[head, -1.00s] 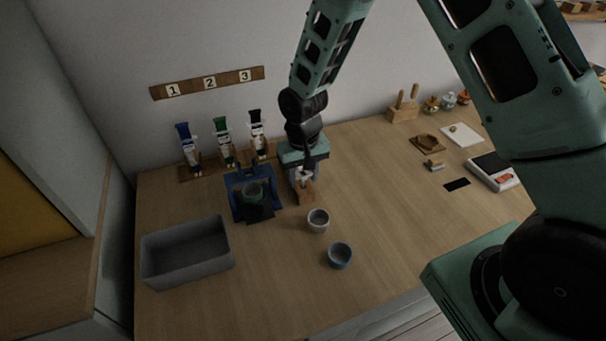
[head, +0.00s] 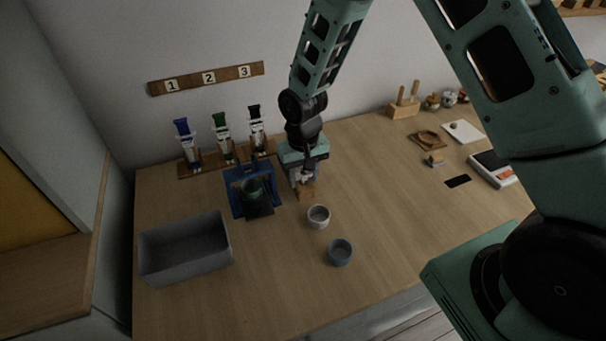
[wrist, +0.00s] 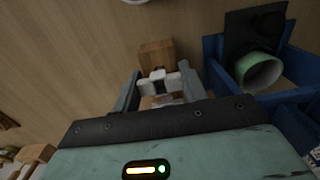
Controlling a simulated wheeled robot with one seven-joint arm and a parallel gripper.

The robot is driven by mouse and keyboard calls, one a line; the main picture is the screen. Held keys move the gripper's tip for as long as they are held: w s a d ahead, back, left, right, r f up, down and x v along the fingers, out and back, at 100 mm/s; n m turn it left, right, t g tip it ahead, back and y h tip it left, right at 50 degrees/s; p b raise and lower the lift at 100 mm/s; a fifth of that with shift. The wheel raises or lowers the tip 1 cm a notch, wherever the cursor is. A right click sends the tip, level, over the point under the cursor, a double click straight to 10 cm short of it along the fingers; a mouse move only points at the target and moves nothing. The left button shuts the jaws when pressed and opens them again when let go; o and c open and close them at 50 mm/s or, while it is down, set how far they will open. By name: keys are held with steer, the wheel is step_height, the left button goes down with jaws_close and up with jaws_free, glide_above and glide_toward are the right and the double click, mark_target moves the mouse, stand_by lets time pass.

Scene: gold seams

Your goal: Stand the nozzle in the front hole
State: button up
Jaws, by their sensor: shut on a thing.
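My gripper (wrist: 159,84) is shut on the nozzle (wrist: 160,98), a small pale piece between the white finger pads and mostly hidden by them. In the head view my gripper (head: 305,177) points down just above the small wooden block (head: 307,193). The wrist view shows the block (wrist: 155,50) just beyond the fingertips, with a dark spot at its edge near the pads. I cannot tell whether the nozzle's lower end is in a hole or only above the block. The front hole is not clearly visible.
A blue stand (head: 238,195) holding a green cup is close left of the block. A pale cup (head: 318,216) and a blue-grey cup (head: 340,252) stand in front. A grey bin (head: 185,250) is at left; several tubes stand behind.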

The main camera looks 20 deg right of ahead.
steer(key=shift+f+b, duration=0.5)
steer(key=shift+f, duration=0.4)
stand_by(0.7)
steer(key=o, duration=0.8)
steer(key=shift+o, duration=0.2)
steer(key=shift+r+p, duration=1.95)
steer(key=shift+r, duration=0.65)
step_height(320, 180, up, 17)
steer(key=b, duration=0.2)
steer(key=shift+r, duration=0.15)
